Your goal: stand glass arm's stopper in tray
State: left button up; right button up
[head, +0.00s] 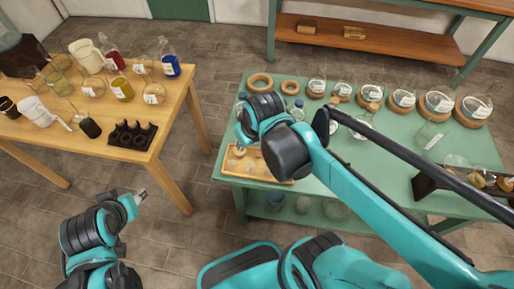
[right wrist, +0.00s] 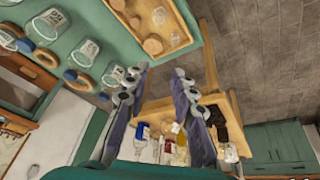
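The wooden tray (head: 228,165) lies on the near left part of the green table, partly hidden by my right arm. In the right wrist view the tray (right wrist: 183,42) is at the top, with a clear glass piece (right wrist: 159,15) and cork-coloured pieces (right wrist: 152,45) in it. I cannot tell whether the glass piece is the glass arm's stopper. My right gripper (right wrist: 160,108) has its fingers apart with nothing visible between them; the tray is off to one side of it. My left gripper (head: 141,194) is low over the floor, away from both tables; its fingers are too small to judge.
The green table (head: 390,160) carries several labelled flasks on cork rings (head: 370,97) along its back and a dark rack (head: 430,188) at right. A wooden table (head: 170,105) at left holds bottles, jugs and a dark holder (head: 132,136). Floor lies between.

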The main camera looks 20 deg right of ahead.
jog(key=shift+s+d+r+m+t, duration=0.1)
jog(key=shift+s+d+m+t, duration=0.3)
jog(key=shift+s, duration=0.3)
jog(key=shift+s+d+r+m+t, duration=0.1)
jog(key=shift+s+d+m+t, duration=0.15)
jog(key=shift+s+t, duration=0.35)
jog(key=shift+s+d+r+m+t, duration=0.1)
jog(key=shift+s+d+m+t, duration=0.25)
jog(key=shift+s, duration=0.4)
jog(key=shift+a, duration=0.1)
